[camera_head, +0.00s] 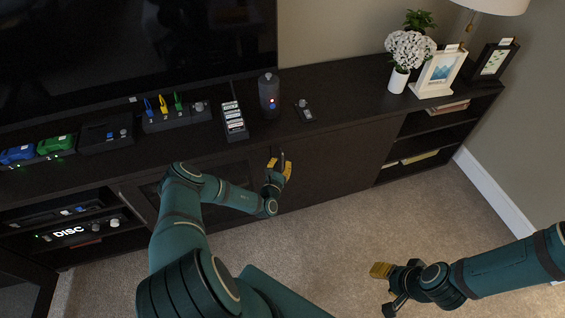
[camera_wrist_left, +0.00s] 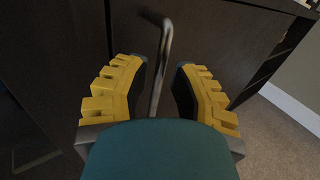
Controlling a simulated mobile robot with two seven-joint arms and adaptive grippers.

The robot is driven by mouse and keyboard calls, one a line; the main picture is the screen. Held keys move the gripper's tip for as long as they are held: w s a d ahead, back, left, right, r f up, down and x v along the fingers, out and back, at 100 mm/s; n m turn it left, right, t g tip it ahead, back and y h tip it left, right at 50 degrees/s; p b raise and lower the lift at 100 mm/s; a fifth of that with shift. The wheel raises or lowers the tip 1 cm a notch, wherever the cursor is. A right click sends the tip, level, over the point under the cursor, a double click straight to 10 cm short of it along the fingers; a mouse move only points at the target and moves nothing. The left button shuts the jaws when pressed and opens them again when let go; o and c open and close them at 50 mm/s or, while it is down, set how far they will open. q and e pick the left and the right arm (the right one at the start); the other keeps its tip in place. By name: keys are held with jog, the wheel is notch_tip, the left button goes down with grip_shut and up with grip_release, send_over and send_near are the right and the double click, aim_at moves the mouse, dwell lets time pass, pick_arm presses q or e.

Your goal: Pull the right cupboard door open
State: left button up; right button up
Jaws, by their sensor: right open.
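The right cupboard door (camera_head: 330,158) is a dark wood panel in the long cabinet and looks shut. Its thin metal bar handle (camera_wrist_left: 163,60) stands upright near the door's left edge. My left gripper (camera_head: 279,168) is at this handle. In the left wrist view its yellow fingers (camera_wrist_left: 160,90) are apart, one on each side of the handle, with gaps visible between the pads and the bar. The door panel also shows behind them in the left wrist view (camera_wrist_left: 225,45). My right gripper (camera_head: 385,287) is open and empty over the carpet, away from the cabinet.
On the cabinet top (camera_head: 345,95) stand a dark cylinder (camera_head: 269,93), a small remote-like device (camera_head: 305,111), a flower vase (camera_head: 398,80) and a picture frame (camera_head: 438,73). Open shelves (camera_head: 425,140) lie right of the door. The carpet (camera_head: 340,225) in front is clear.

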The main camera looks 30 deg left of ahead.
pick_arm(q)
jog(key=shift+x, duration=1.05)
grip_shut()
jog(key=shift+s+d, duration=0.1)
jog(key=shift+d, duration=0.05)
